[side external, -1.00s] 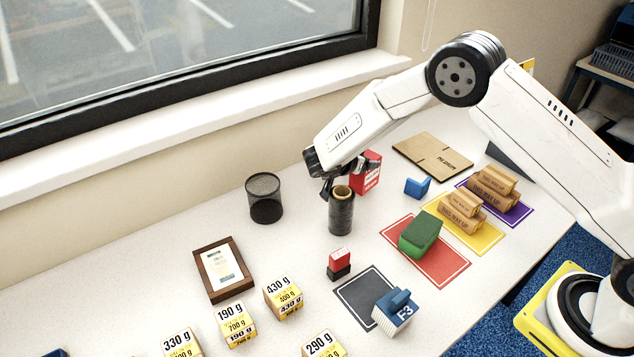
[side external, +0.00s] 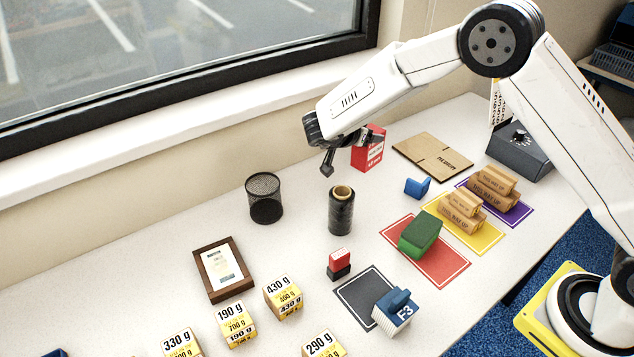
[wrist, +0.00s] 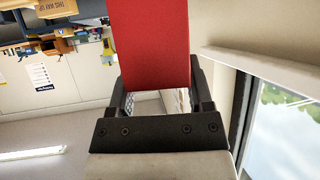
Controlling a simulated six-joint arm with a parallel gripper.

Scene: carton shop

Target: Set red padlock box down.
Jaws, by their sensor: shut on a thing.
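The red padlock box (side external: 368,150) is a small upright carton with white print, at the back of the white table in the side view. My gripper (side external: 347,150) is shut on it, and the box appears to hang above the table top. In the wrist view the red box (wrist: 150,45) fills the space between the two dark fingers of my gripper (wrist: 157,85). The lower end of the box and the surface under it do not show clearly.
A black film roll (side external: 341,215) stands in front of my gripper. A mesh cup (side external: 264,200) is left of it, and a flat brown carton (side external: 433,157) lies to the right. A blue item (side external: 417,187) is nearby. Coloured mats with a green block (side external: 420,236) lie front right.

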